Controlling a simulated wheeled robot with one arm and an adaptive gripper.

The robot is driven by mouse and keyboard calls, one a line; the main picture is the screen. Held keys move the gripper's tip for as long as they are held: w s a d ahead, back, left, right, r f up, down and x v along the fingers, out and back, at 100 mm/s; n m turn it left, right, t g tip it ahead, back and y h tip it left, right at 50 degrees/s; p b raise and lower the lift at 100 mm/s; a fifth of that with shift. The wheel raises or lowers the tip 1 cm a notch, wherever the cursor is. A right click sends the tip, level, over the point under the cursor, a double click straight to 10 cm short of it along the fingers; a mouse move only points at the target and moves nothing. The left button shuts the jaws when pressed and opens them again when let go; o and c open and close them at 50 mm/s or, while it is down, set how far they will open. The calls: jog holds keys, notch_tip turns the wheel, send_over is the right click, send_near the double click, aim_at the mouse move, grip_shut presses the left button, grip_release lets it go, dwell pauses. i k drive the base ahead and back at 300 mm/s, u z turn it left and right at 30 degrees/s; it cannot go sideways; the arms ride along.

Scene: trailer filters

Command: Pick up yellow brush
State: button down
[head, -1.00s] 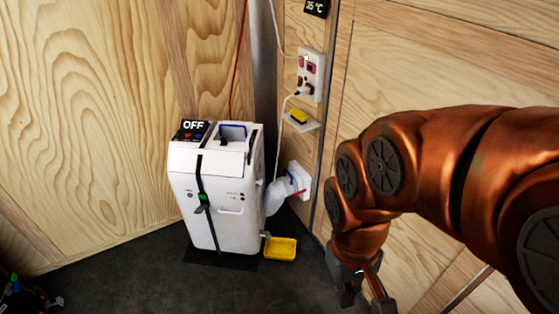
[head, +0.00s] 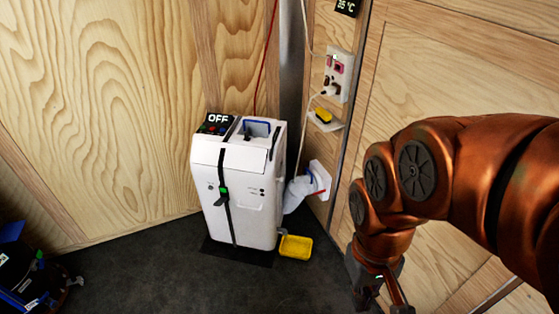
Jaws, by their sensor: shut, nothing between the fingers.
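A small yellow block (head: 323,115), which looks like the brush, lies on a small white shelf (head: 327,123) on the wooden wall, below the socket panel. My gripper (head: 385,308) hangs low at the bottom edge of the head view, right of the white machine and well below the shelf. Its fingertips are partly cut off by the frame. It is shut and holds nothing that I can see.
A white machine (head: 240,190) marked OFF stands in the corner. A yellow tray (head: 296,247) is on the floor beside it. A white hose (head: 300,192) runs to the wall. Dark equipment (head: 25,275) is at lower left. The floor between is clear.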

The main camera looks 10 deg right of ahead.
aim_at(321, 114)
jog(key=k, duration=0.65)
jog(key=u, duration=0.65)
jog(key=i, duration=0.8)
jog(key=u, duration=0.7)
jog(key=i, duration=1.45)
jog(key=z, duration=0.45)
